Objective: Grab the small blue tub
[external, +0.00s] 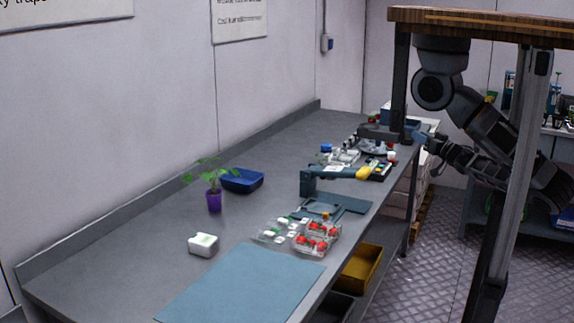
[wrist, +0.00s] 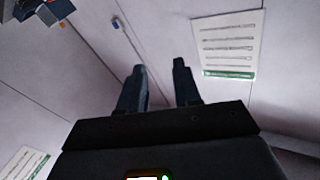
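A small blue tub (external: 242,181) sits on the grey table (external: 130,228) near the wall, just behind a potted plant. My gripper (external: 418,136) is at the far right end of the table in the external view, well away from this tub. In the wrist view my gripper (wrist: 158,66) has its two fingers apart with nothing between them. The wrist view faces the walls and does not show this tub. A blue object is partly visible at its top left corner, too cropped to name.
A purple pot with a green plant (external: 214,200) stands beside the tub. A white box (external: 203,245), a blue mat (external: 240,287) and clear punnets with red berries (external: 317,238) lie nearer. A teal stand (external: 308,184) rises mid-table. A wooden-topped frame (external: 480,20) stands by my arm.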

